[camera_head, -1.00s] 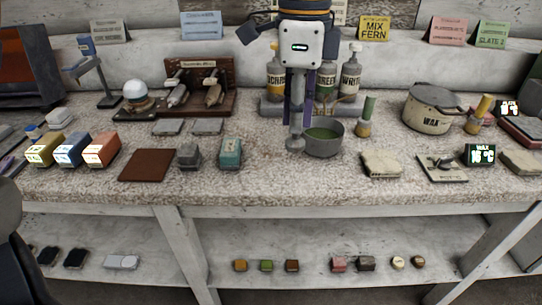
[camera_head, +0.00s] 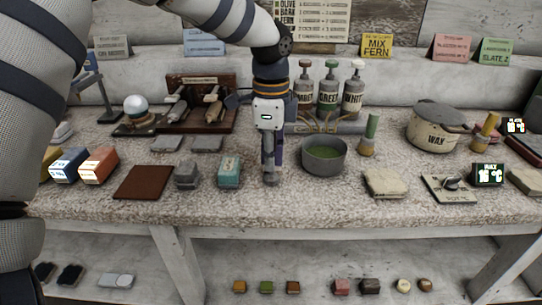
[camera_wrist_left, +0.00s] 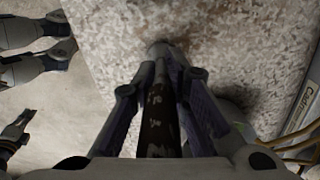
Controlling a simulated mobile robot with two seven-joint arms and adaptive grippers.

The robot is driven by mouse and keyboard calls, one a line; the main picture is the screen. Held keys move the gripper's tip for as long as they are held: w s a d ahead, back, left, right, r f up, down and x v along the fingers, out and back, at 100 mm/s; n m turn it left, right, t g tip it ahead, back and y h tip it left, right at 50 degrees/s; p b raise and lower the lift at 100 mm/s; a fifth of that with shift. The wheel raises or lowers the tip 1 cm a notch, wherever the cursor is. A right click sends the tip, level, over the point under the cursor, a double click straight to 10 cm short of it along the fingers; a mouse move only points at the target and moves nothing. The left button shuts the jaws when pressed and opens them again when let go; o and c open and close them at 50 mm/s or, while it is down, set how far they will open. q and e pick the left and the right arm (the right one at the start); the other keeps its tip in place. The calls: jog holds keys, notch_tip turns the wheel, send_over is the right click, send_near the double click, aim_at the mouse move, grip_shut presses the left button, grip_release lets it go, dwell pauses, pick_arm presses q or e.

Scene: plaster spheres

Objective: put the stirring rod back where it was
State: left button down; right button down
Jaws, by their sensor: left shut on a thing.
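My left gripper (camera_head: 270,148) comes down from above, over the front middle of the bench. It is shut on the stirring rod (camera_head: 269,172), a slim upright piece whose lower end is close to the bench top. In the left wrist view the dark, mottled rod (camera_wrist_left: 158,112) lies between the two fingers. A grey pot (camera_head: 324,160) with green liquid stands just right of the gripper, apart from it. I cannot tell whether the rod's end touches the bench.
A teal block (camera_head: 229,172) and a grey block (camera_head: 187,176) stand left of the gripper. A wax pot (camera_head: 436,126) is at right. Bare bench lies before the green pot.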

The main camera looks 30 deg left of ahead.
pick_arm(q)
jog(key=shift+f, duration=0.15)
jog(key=c, duration=1.5)
grip_release()
jog(key=shift+c, duration=0.2)
notch_tip(320, 180, up, 12)
jog(key=shift+w+r, duration=0.1)
jog(key=shift+r, duration=0.1)
